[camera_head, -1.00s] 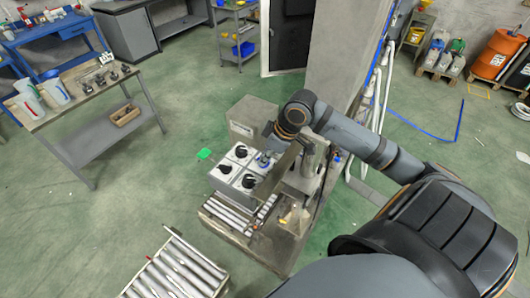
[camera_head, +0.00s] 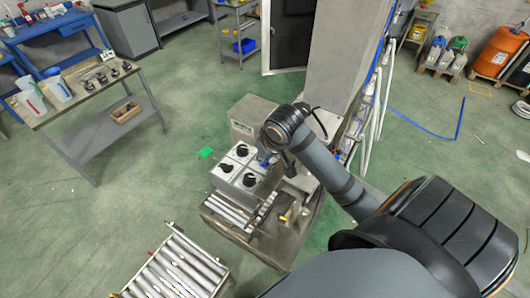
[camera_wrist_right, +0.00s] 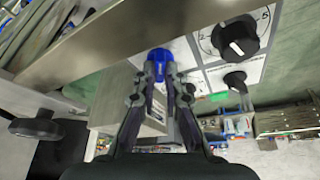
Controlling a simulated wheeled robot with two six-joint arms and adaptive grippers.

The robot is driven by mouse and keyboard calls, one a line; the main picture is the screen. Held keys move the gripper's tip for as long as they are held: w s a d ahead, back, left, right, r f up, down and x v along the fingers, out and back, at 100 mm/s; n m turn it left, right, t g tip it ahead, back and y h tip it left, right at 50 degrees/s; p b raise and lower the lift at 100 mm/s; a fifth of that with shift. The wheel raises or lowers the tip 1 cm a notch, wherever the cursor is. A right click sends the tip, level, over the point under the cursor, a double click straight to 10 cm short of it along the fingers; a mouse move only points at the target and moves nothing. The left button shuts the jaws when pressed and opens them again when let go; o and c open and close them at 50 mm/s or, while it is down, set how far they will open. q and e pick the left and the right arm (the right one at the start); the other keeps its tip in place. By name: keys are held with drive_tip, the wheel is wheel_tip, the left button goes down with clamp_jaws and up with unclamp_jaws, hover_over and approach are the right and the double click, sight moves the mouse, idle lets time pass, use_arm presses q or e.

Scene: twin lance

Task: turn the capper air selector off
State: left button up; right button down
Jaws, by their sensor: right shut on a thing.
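A control panel (camera_head: 229,182) on the machine has several black knobs, such as the black knob (camera_head: 242,151) at the back, and a blue knob (camera_head: 264,158) at its right corner. My right gripper (camera_wrist_right: 160,72) is shut on the blue knob (camera_wrist_right: 160,53), its fingers on either side of it. In the head view my right wrist hides most of this gripper. The right wrist view also shows a black knob (camera_wrist_right: 238,37) with a white pointer mark to the right. The panel's lettering is too small to read. My left gripper is not in view.
A metal beam (camera_wrist_right: 95,42) crosses the right wrist view close above my fingers. A roller conveyor (camera_head: 180,266) stands in front of the machine. A bench (camera_head: 75,98) with jugs is at the left, with open green floor between.

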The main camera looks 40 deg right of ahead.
drive_tip(key=shift+m, duration=0.3)
drive_tip(key=c, duration=1.4)
unclamp_jaws()
drive_tip(key=shift+s, duration=0.1)
drive_tip(key=shift+r, duration=0.4)
drive_tip(key=v, duration=1.1)
drive_tip(key=shift+s+a, duration=0.1)
drive_tip(key=shift+s, duration=0.1)
